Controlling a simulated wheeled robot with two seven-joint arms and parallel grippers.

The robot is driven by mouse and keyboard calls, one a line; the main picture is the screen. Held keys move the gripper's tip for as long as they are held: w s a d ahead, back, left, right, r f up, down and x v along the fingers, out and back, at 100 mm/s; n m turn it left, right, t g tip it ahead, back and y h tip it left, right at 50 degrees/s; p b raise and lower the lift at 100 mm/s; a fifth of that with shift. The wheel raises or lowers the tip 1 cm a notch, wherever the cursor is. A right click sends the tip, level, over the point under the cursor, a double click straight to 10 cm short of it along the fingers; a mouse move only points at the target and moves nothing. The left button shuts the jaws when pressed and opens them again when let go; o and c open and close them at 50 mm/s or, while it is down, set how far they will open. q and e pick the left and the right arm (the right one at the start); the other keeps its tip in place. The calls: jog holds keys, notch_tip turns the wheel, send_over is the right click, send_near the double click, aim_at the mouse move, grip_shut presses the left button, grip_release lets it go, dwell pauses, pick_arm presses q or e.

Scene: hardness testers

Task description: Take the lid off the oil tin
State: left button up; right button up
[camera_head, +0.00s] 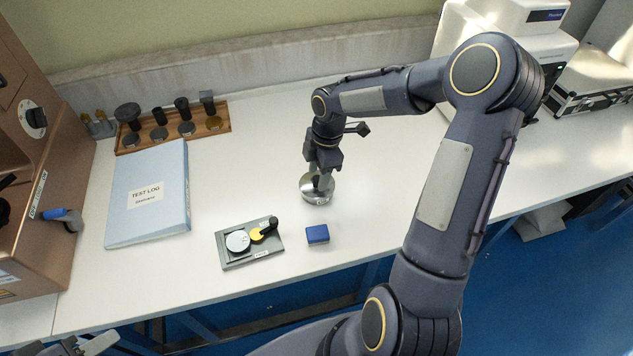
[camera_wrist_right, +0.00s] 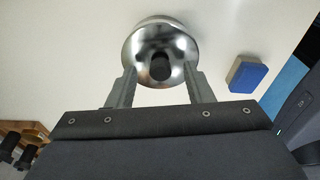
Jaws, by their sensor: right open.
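The oil tin (camera_head: 316,198) is a small round shiny metal tin on the white bench. Its lid (camera_wrist_right: 160,38), polished with a dark knob (camera_wrist_right: 160,66) in the middle, appears seated on top. My right gripper (camera_head: 320,182) points down over the tin. In the right wrist view its two fingers (camera_wrist_right: 160,80) are apart, one on each side of the knob, over the near part of the lid. I cannot tell whether they touch the lid. Part of my left gripper (camera_head: 85,346) shows at the bottom left edge; its jaw state is unclear.
A blue block (camera_head: 317,234) lies close in front of the tin. A grey plate (camera_head: 236,262) with discs is left of it. A blue test log binder (camera_head: 148,205), a wooden rack (camera_head: 222,122) and a copper-coloured machine (camera_head: 30,230) stand further left. Bench right of the tin is clear.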

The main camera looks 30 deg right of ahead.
jog(key=shift+a+f, duration=0.1)
jog(key=shift+f, duration=0.3)
jog(key=shift+c, duration=0.4)
grip_shut()
jog(key=shift+r, duration=0.1)
